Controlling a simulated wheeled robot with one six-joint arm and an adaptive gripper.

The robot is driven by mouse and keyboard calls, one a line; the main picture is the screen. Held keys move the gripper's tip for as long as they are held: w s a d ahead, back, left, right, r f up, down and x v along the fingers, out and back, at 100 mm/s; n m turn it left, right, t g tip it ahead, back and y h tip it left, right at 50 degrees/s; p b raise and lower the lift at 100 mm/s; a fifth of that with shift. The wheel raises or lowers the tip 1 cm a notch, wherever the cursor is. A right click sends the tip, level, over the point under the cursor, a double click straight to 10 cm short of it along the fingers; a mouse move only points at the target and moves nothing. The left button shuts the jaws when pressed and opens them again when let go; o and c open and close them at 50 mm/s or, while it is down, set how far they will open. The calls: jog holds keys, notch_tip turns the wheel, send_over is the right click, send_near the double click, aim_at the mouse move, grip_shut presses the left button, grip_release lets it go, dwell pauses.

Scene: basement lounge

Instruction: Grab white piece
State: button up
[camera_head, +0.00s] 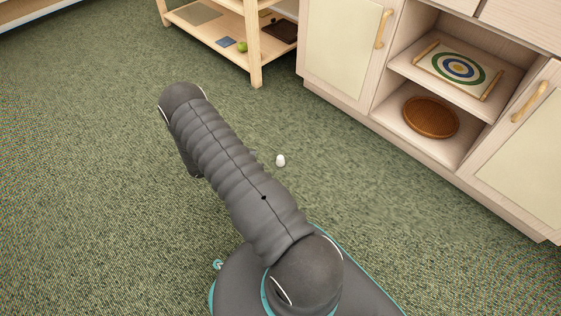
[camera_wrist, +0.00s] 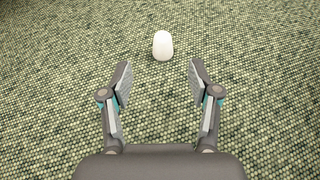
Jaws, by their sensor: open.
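The white piece (camera_head: 280,160) is small and rounded and stands on the green carpet, just right of my arm in the head view. In the wrist view the white piece (camera_wrist: 163,45) is upright, a little beyond my fingertips and roughly centred between them. My gripper (camera_wrist: 160,78) is open and empty, with carpet showing between its fingers. It does not touch the piece. In the head view my gripper is hidden behind my arm.
A pale cabinet (camera_head: 343,45) with open shelves holding a brown oval tray (camera_head: 431,117) and a target-patterned board (camera_head: 458,69) stands at the right. A low wooden shelf (camera_head: 215,36) stands at the back. The carpet around the piece is clear.

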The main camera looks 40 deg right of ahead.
aim_at(281, 157)
jog(key=x, duration=0.7)
jog(key=shift+s+b, duration=0.1)
jog(key=shift+b, duration=0.2)
jog(key=shift+f+b+x, duration=0.15)
jog(key=shift+b+x, duration=0.05)
jog(key=shift+x, duration=1.15)
jog(key=shift+f+b+x, duration=0.15)
jog(key=shift+x, duration=1.15)
jog(key=shift+s+a, duration=0.1)
jog(key=shift+a, duration=0.05)
jog(key=c, duration=1)
